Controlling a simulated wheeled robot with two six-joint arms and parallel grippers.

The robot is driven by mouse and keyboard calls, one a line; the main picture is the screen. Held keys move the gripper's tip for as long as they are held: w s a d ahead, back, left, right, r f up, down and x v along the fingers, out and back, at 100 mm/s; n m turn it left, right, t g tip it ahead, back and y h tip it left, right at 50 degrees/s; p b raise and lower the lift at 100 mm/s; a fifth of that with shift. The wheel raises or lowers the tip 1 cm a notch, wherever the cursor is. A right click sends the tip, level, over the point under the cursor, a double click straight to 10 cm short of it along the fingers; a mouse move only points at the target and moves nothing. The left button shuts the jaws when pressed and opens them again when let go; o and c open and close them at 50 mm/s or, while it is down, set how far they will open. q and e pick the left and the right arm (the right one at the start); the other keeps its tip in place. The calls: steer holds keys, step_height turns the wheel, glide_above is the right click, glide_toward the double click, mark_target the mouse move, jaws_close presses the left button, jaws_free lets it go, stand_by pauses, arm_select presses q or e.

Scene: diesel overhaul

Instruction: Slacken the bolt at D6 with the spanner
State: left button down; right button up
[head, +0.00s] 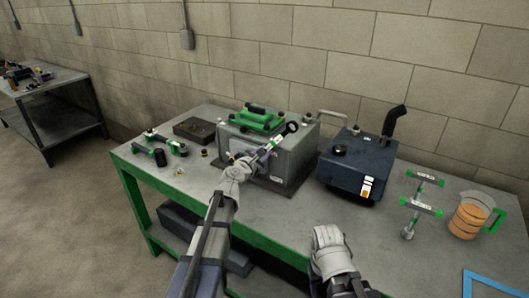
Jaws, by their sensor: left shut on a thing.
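My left gripper (246,163) is shut on the spanner (271,145), in front of the grey engine block (293,158). The spanner has a pale shaft with a green band and slants up to the right. Its dark ring end (292,128) shows near the block's upper right front edge. I cannot tell whether it touches a bolt. The bolt at D6 and its label cannot be made out. My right gripper (328,238) hangs over the front edge of the bench, away from the block; its fingers cannot be made out clearly.
A green part (262,119) sits on the block. A dark blue tank (357,167) with a black pipe stands to the right, then green-handled tools (422,207) and an orange-filled jug (468,221). A dark tray (194,130) and tools (160,140) lie left.

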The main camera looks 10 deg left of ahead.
arm_select(q)
steer(key=shift+v, duration=0.9)
steer(key=f+m+b, duration=0.1)
steer(key=m, duration=0.1)
steer(key=d+f+m+t+y+b, duration=0.1)
steer(key=m+b, duration=0.1)
steer(key=shift+s+d+f, duration=0.1)
steer(key=shift+s, duration=0.05)
steer(key=shift+b, duration=0.3)
